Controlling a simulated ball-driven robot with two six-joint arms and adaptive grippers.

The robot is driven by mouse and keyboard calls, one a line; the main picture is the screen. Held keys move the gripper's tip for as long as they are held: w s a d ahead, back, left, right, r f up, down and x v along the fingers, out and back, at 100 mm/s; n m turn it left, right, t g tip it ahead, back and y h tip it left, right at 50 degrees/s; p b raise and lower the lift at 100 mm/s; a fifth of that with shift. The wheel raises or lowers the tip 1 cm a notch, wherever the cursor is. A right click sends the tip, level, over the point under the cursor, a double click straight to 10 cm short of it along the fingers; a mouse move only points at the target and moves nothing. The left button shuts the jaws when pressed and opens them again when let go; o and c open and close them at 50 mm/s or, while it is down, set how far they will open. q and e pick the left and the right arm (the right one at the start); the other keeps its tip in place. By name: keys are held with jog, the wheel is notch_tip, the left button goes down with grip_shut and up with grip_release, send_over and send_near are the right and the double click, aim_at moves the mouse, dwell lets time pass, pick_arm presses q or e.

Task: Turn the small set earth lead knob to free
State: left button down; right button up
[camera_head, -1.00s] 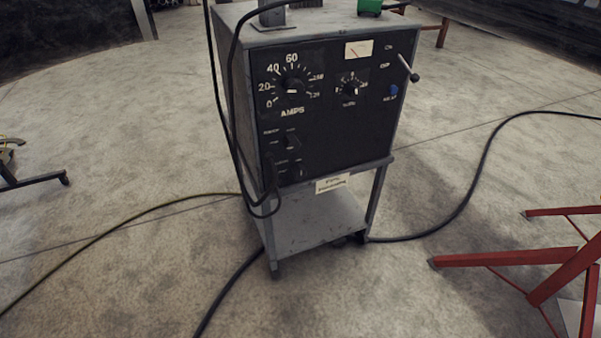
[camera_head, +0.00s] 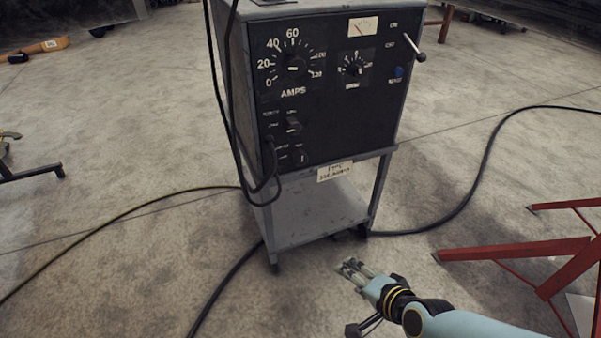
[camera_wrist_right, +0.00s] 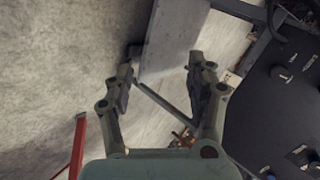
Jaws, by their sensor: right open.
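The grey welding set (camera_head: 236,95) stands on a wheeled stand. Its black front panel (camera_head: 345,120) also shows at the right of the right wrist view (camera_wrist_right: 255,125). Two small dark knobs sit at the panel's lower left, an upper one (camera_head: 293,126) and a lower one (camera_head: 300,157). Their labels are too small to read, so I cannot tell which is the earth lead knob. My right gripper (camera_head: 350,266) is open and empty, low in front of the stand and well apart from the knobs. In the right wrist view its fingers (camera_wrist_right: 164,75) are spread. My left gripper is out of view.
A large AMPS dial (camera_head: 294,68), a smaller dial (camera_head: 354,69), a lever (camera_head: 414,46) and a blue button (camera_head: 398,71) share the panel. Black cable (camera_head: 228,120) hangs past its left edge. A red metal frame (camera_head: 520,250) stands at right. Floor between is clear.

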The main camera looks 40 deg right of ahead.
jog(key=w+d+r+m+t+h+b, duration=0.2)
jog(key=w+r+m+t+b, duration=0.2)
jog(key=w+r+m+b, duration=0.45)
jog(key=m+t+h+b, duration=0.1)
jog(key=m+t+b, duration=0.2)
jog(key=m+b, duration=0.65)
send_near(301, 160)
jog(key=shift+n, duration=0.9)
jog(key=b+x, duration=0.1)
jog(key=x, duration=0.7)
jog(key=shift+w, duration=0.2)
jog(key=shift+w+d, duration=0.2)
jog(key=shift+w, duration=0.45)
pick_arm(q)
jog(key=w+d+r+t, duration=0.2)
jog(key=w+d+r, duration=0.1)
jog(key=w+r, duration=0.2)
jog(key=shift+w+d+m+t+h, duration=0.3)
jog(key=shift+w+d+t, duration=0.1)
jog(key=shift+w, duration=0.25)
